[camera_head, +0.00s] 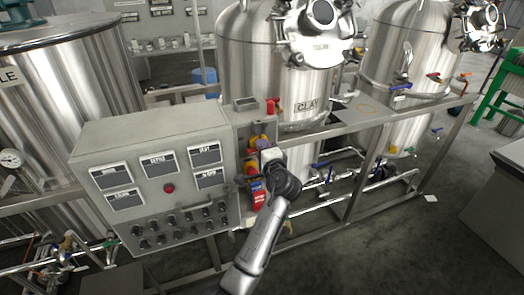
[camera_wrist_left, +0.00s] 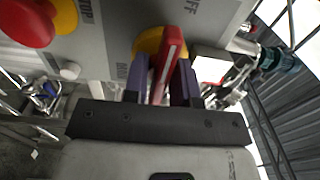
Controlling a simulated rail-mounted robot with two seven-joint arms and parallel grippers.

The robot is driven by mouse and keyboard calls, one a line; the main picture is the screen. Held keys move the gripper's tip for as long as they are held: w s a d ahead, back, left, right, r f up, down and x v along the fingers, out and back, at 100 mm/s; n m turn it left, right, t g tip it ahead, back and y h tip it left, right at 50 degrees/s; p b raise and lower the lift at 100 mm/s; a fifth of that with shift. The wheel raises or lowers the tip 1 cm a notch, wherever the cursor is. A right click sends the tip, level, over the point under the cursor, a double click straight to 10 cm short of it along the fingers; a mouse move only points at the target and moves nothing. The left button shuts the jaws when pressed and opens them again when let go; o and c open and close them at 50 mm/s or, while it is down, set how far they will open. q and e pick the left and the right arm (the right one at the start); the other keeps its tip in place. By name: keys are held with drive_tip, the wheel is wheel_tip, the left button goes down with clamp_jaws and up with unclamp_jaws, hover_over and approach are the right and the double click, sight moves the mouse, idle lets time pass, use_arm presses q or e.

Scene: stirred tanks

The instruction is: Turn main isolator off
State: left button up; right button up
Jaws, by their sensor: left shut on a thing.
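The main isolator has a red handle on a round yellow base (camera_wrist_left: 148,42). It is on the grey side panel right of the large control box, and its yellow also shows in the head view (camera_head: 256,141). My left gripper (camera_head: 264,146) is at this panel. In the left wrist view its two purple fingers (camera_wrist_left: 162,78) stand on either side of the red handle (camera_wrist_left: 170,55) and are shut on it. Lettering ending in "FF" is printed on the panel near the handle. My wrist hides part of the isolator in the head view. My right gripper is out of view.
A red stop button (camera_wrist_left: 28,22) on yellow sits close beside the isolator. The control box (camera_head: 150,150) with displays and several knobs stands to the left. A red tag (camera_head: 260,198) is below my gripper. Steel tanks (camera_head: 262,80) and frame rails (camera_head: 385,120) stand behind and right.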

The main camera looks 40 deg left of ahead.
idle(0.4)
use_arm(q)
drive_tip(key=o, duration=0.7)
drive_tip(key=shift+s+d, duration=0.1)
drive_tip(key=shift+d, duration=0.15)
drive_tip(key=v, duration=1.3)
drive_tip(key=shift+d, duration=0.15)
